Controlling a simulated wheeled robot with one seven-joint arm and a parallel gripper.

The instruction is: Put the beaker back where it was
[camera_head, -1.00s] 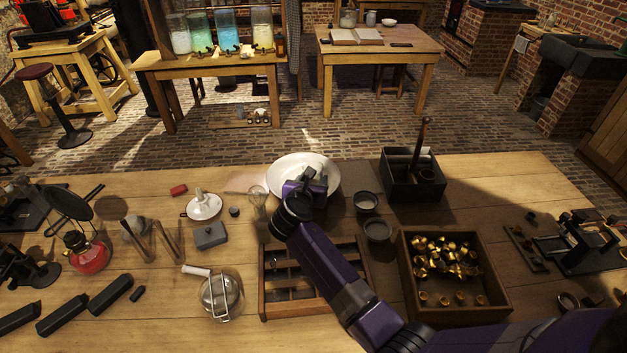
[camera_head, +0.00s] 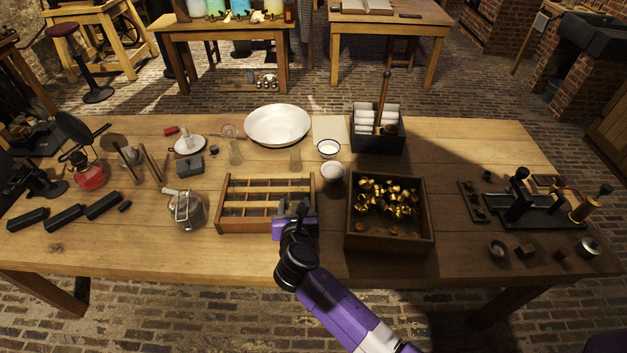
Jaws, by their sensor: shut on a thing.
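My gripper (camera_head: 293,208) is low over the front right corner of the wooden divided tray (camera_head: 222,220). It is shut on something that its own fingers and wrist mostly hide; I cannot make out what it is. A clear, narrow glass vessel (camera_head: 296,157), which may be a beaker, stands behind the tray, apart from my gripper. Another clear glass vessel (camera_head: 235,150), narrow at the middle, stands further left, near the white basin. I cannot tell for sure which glass is the beaker.
The white basin (camera_head: 277,125) is at the back. Two small bowls (camera_head: 328,148) (camera_head: 333,173) stand right of the clear glass. A wooden box (camera_head: 390,240) of brass pieces is close right of my gripper. A wire-bailed jar (camera_head: 187,210) is left of the tray.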

